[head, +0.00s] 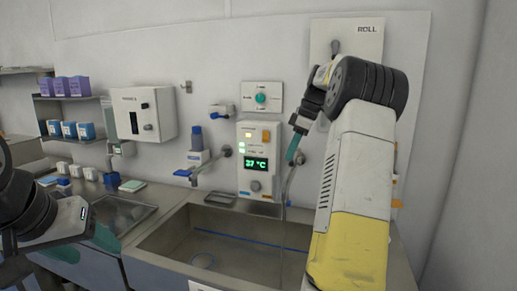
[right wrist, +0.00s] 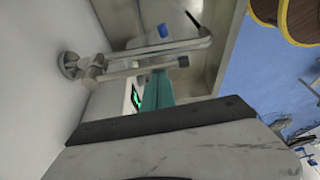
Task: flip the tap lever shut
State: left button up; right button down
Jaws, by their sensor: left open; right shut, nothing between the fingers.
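The right-hand tap (head: 291,178) comes out of the wall above the sink. In the right wrist view its wall mount (right wrist: 70,64) carries a bent spout (right wrist: 165,47) and a straight lever (right wrist: 140,70) with a dark tip. The lever points away from the wall, roughly along the spout. My right gripper (head: 292,147) is shut and empty, teal tips pointing down by the tap. In the wrist view its tips (right wrist: 158,88) appear close to the lever; contact cannot be told. My left gripper (head: 86,246) is open and empty at the lower left, away from the tap.
The steel sink (head: 150,241) lies below; a thin pale streak hangs under the spout, perhaps water. Shelves (head: 70,97) hold boxes at far left.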

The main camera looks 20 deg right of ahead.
jog(key=shift+s+d+n, duration=0.25)
jog(key=shift+d+n, duration=0.25)
jog(key=shift+s+d, duration=0.3)
jog(key=shift+d, duration=0.3)
jog(key=shift+s+d, duration=0.25)
jog(key=shift+d, duration=0.4)
jog(key=shift+s+d, duration=0.3)
jog(key=shift+d, duration=0.4)
